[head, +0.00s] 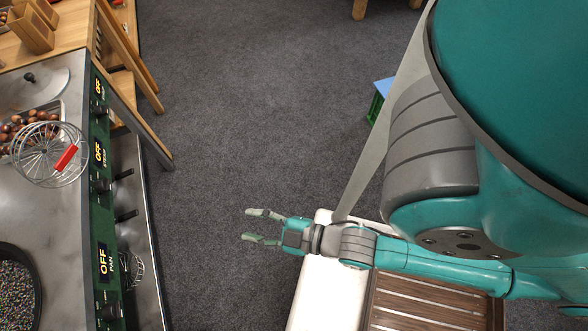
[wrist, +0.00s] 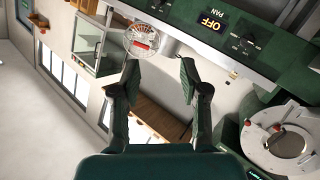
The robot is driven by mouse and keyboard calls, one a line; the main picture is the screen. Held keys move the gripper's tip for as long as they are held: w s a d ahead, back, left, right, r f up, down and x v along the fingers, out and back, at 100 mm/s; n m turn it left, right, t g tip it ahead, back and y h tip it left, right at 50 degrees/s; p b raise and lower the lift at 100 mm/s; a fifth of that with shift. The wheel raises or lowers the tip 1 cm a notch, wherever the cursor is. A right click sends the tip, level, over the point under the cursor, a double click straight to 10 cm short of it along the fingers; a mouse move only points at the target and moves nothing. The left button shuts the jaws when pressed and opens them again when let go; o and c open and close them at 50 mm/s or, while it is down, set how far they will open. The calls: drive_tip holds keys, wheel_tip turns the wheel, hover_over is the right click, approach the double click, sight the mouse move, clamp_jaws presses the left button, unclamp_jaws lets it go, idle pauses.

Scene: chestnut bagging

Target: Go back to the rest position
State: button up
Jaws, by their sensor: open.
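My gripper (head: 252,226) is open and empty in the head view. It is held over the dark carpet, pointing left toward the cooking station. Its two fingers also show spread apart in the wrist view (wrist: 157,80), with nothing between them. My teal arm stretches in from the right of the head view. The cooking station (head: 75,180) stands at the left, with a clear gap of floor between it and my gripper.
A wire basket (head: 42,168) with a red handle part sits on the station near several chestnuts (head: 25,125). A dark pan (head: 18,290) is at the lower left. A slatted wooden surface (head: 425,305) lies below my arm. Carpet (head: 235,110) is clear in the middle.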

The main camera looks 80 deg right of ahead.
drive_tip(key=s+r+m+g, duration=0.1)
drive_tip(key=s+r+m, duration=0.2)
drive_tip(key=s, duration=0.7)
drive_tip(key=shift+s+m, duration=0.15)
drive_tip(key=shift+m, duration=0.95)
drive_tip(key=shift+d+r, duration=0.1)
